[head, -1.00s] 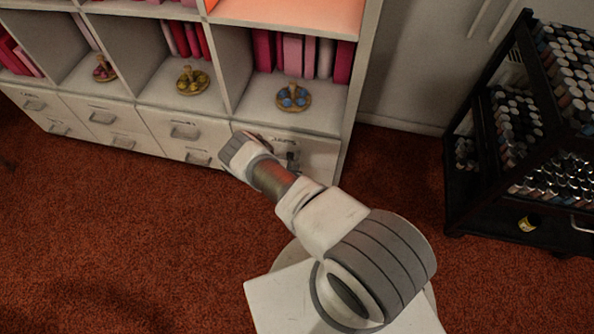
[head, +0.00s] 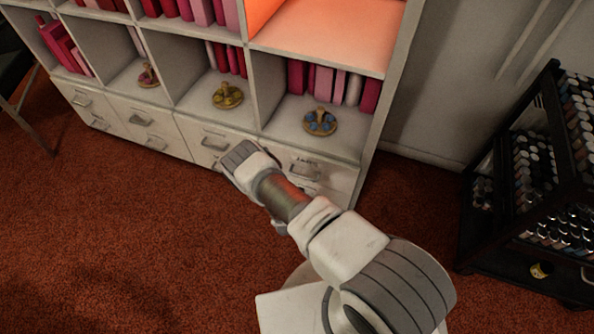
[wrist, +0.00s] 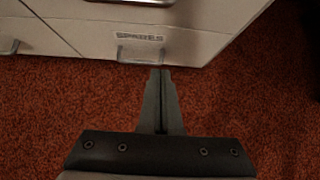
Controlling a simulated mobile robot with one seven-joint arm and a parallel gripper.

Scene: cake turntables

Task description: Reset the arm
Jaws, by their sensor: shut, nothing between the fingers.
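My gripper (wrist: 160,72) shows in the wrist view with its two dark fingers pressed together, shut and empty. It is over the red carpet, with the fingertips just below the handle (wrist: 140,55) of a low drawer in the picture; I cannot tell whether they touch it. In the head view my arm (head: 290,200) reaches from the lower right toward the white shelf unit's drawers, and its wrist end hides the gripper fingers and part of the drawer fronts.
The white shelf unit (head: 250,85) holds pink and red books. Turntables with blue (head: 320,122), yellow (head: 227,96) and pink (head: 148,77) tops stand in its lower cubbies. A black rack (head: 530,190) of small bottles stands at the right. Red carpet (head: 110,235) is open at the left.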

